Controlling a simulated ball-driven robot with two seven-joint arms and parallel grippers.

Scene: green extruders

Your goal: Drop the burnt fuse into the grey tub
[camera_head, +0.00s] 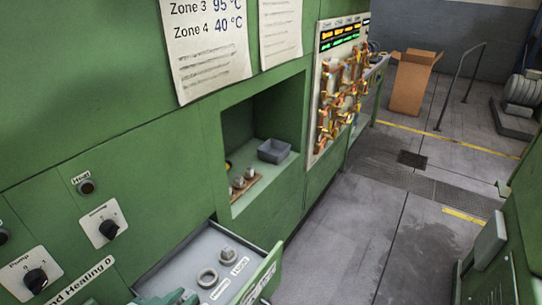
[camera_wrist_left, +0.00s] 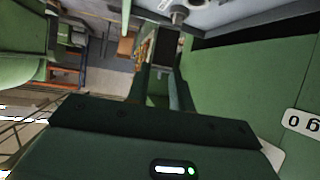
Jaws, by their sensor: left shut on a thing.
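The grey tub (camera_head: 274,152) stands upright on the floor of a recess in the green machine. I see nothing in it from here. A wooden rack (camera_head: 243,188) with a few small pale-capped pieces (camera_head: 249,173) stands in front of it in the recess. I cannot tell whether any is the burnt fuse. My left gripper (camera_head: 178,298) is at the bottom edge of the head view, beside the open drawer and well short of the tub. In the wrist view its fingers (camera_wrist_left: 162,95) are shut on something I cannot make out. My right gripper is not in view.
An open drawer (camera_head: 178,262) with a ring (camera_head: 207,276) and another metal piece (camera_head: 228,256) juts out below the recess. Control knobs (camera_head: 110,227) are on the left panel. A cardboard box (camera_head: 413,85) stands far off. The aisle floor is clear.

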